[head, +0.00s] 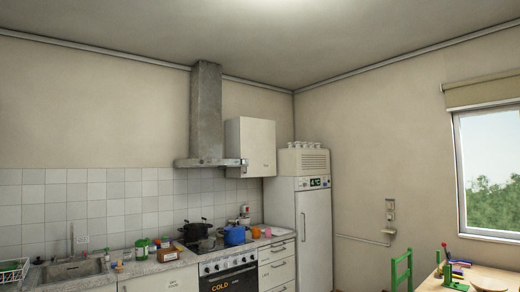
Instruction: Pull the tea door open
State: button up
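No label that I can clearly read as tea shows in the head view. A white wall cabinet (250,147) hangs to the right of the cooker hood, with its door shut; a small mark low on it is too small to read. A white lower cabinet door (150,283) under the counter at the left is only partly in view and looks shut; small lettering near its upper right is hard to read. My gripper is not in view, so what it holds cannot be seen.
A grey hood (207,115) hangs over the stove with pots (195,230). The dark oven door (230,285) reads COLD. Drawers (277,265) and a tall white fridge (314,235) stand right of it. A green chair (401,270) and table (490,275) occupy the lower right.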

aim_at(257, 135)
jog(key=i+u, duration=0.15)
jog(key=i, duration=3.45)
jog(key=i+z, duration=0.1)
jog(key=i, duration=1.5)
jog(key=i+j, duration=0.15)
jog(key=i, duration=1.45)
